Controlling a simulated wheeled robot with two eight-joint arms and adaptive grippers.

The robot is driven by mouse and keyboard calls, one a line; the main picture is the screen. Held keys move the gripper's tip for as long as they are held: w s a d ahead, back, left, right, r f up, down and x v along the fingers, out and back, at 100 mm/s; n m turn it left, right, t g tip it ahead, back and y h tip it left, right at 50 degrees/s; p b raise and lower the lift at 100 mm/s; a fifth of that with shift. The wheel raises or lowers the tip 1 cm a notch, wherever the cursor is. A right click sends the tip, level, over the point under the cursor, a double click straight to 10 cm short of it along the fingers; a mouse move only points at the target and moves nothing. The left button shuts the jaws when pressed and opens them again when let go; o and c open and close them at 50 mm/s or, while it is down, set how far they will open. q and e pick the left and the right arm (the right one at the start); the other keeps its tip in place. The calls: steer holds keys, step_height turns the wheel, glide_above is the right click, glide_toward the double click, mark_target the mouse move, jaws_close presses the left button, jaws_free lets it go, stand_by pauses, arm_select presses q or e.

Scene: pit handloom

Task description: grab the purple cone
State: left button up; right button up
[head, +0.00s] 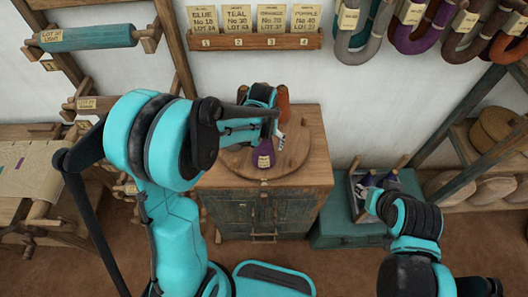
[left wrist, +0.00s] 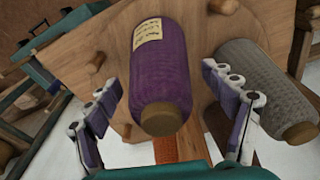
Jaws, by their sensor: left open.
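The purple cone (head: 264,155) with a pale label stands on a round wooden board (head: 240,165) on top of a cabinet. In the left wrist view the purple cone (left wrist: 172,60) lies between the fingers of my left gripper (left wrist: 163,92). The fingers are spread on either side of it, with gaps between them and the cone. In the head view my left gripper (head: 262,125) is just behind and above the cone, partly hidden by its own arm.
A grey cone (left wrist: 262,85) stands close beside the purple one, on the right in the wrist view. An orange-brown cone (head: 283,100) is behind my left gripper. Wooden pegs stick up from the board. A teal crate (head: 345,228) with cones stands right of the cabinet (head: 265,210).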

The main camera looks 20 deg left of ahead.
arm_select(q)
steer(key=shift+f, duration=0.15)
steer(key=c, duration=1.4)
